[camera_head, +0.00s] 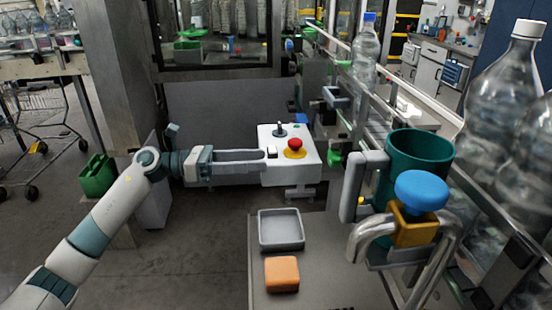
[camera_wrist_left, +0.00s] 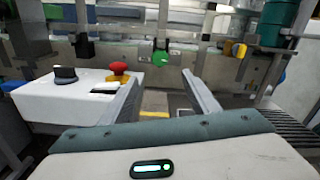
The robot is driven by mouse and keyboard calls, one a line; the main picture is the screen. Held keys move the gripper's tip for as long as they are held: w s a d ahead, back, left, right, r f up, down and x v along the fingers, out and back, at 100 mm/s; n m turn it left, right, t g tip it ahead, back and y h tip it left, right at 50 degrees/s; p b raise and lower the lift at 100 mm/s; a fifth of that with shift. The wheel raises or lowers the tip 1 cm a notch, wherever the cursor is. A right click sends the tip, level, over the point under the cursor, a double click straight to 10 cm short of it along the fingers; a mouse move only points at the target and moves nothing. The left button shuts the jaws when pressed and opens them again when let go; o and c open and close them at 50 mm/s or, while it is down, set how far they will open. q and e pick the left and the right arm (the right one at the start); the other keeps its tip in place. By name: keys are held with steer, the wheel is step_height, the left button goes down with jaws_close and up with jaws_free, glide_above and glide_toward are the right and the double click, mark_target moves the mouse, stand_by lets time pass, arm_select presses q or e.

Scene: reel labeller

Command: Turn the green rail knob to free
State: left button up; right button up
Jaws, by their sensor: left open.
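The green rail knob (camera_head: 334,159) sits low on the conveyor rail's side, just right of the white control box. In the left wrist view the green knob (camera_wrist_left: 161,58) is straight ahead, in line with the gap between the fingers. My left gripper (camera_head: 263,162) is open, its fingers pointing right at the control box's left side in the head view. In the left wrist view the open, empty fingertips (camera_wrist_left: 162,78) stand short of the knob and do not touch it. Which way the knob is turned is too small to tell. My right gripper is not in view.
The white control box (camera_head: 309,174) has a red button (camera_head: 295,143) and a black knob; it is close beside my left fingers. A grey tray (camera_head: 281,246) and an orange block (camera_head: 282,273) lie on the table. A teal cylinder (camera_head: 420,165) and blue knob (camera_head: 421,191) stand right.

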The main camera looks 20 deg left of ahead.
arm_select(q)
steer(key=m, duration=0.1)
steer(key=m+p, duration=0.1)
steer(key=m, duration=0.3)
steer(key=shift+f+p, duration=0.25)
steer(key=shift+p, duration=0.05)
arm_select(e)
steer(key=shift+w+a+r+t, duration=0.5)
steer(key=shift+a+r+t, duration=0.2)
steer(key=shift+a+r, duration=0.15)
arm_select(q)
steer(key=shift+d, duration=0.15)
steer(key=p, duration=0.4)
glide_toward(329, 158)
steer(key=p+x, duration=0.3)
steer(key=x, duration=0.6)
steer(key=shift+s, duration=0.2)
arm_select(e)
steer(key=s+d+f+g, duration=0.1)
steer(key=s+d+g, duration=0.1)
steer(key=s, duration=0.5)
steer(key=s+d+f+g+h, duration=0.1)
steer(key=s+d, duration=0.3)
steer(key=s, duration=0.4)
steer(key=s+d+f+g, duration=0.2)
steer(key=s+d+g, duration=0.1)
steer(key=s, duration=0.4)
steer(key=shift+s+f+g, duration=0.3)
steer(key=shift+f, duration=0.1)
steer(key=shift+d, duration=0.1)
